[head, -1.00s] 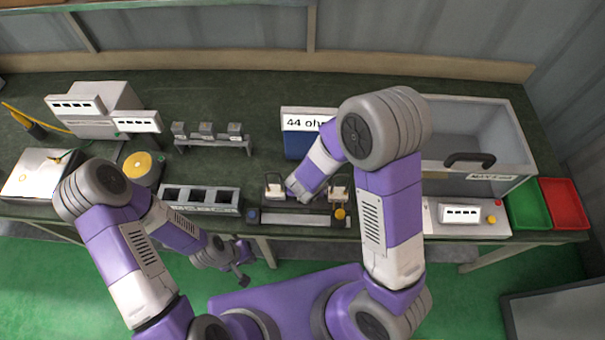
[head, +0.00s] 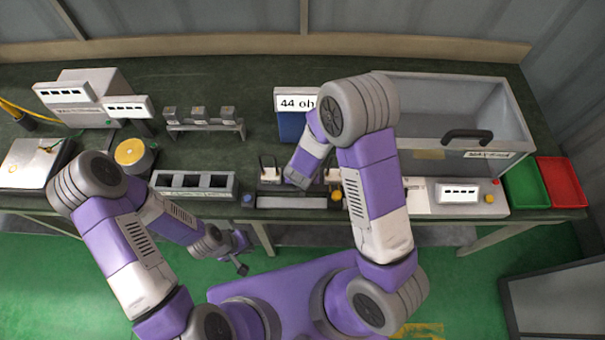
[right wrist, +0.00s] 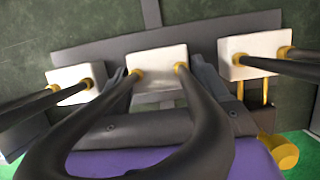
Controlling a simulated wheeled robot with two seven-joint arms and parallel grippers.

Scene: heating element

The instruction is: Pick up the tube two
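In the right wrist view three white blocks with black tubes and gold collars stand in a row on a grey holder (right wrist: 245,22): a left tube (right wrist: 68,85), a middle tube (right wrist: 158,68) and a right tube (right wrist: 252,52). I take the middle one for tube two. The fingers of my right gripper (right wrist: 160,75) lie on either side of its white block, close to its edges; I cannot tell whether they press on it. In the head view my right arm hides that tube. My left gripper (head: 240,262) hangs low in front of the table, away from the tubes.
A grey slotted rack (head: 195,195) stands left of the holder. A blue display reading "44 oh" (head: 290,125) stands behind it. A grey open box with a black handle (head: 490,160), a green tray (head: 525,184) and a red tray (head: 560,182) are at the right.

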